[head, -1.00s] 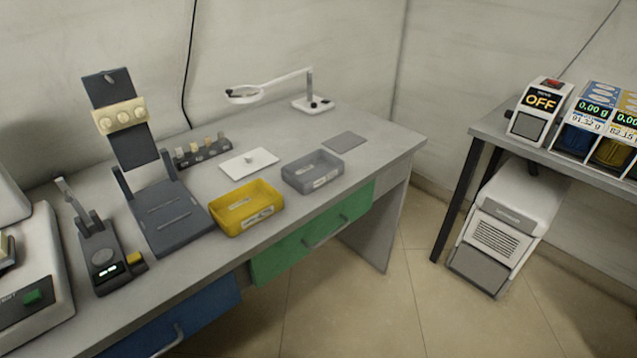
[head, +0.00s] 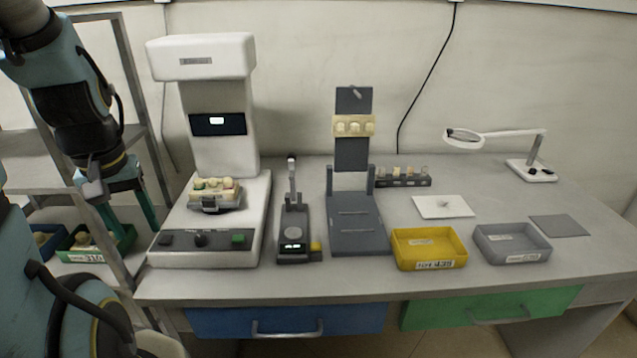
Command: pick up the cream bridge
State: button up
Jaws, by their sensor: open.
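I cannot tell for sure which thing is the cream bridge. A small pale piece (head: 446,205) lies on a white tile (head: 428,213) on the bench; it is too small to make out. A cream block with rounded tooth-like shapes (head: 355,126) sits on the upright dark stand. I see nothing between the fingers.
The white machine (head: 208,252) stands at the bench's left end. A small dark gauge (head: 293,220), a dark stand (head: 358,240), a rack of small blanks (head: 402,178), a yellow tray (head: 428,266), a grey tray (head: 512,259) and a magnifier lamp (head: 531,175) occupy the bench.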

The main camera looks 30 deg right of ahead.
aim_at(227, 182)
jog(key=k+l+u, duration=0.35)
jog(key=l, duration=0.2)
jog(key=k+l+u, duration=0.35)
jog(key=i+l, duration=0.1)
jog(key=l, duration=0.05)
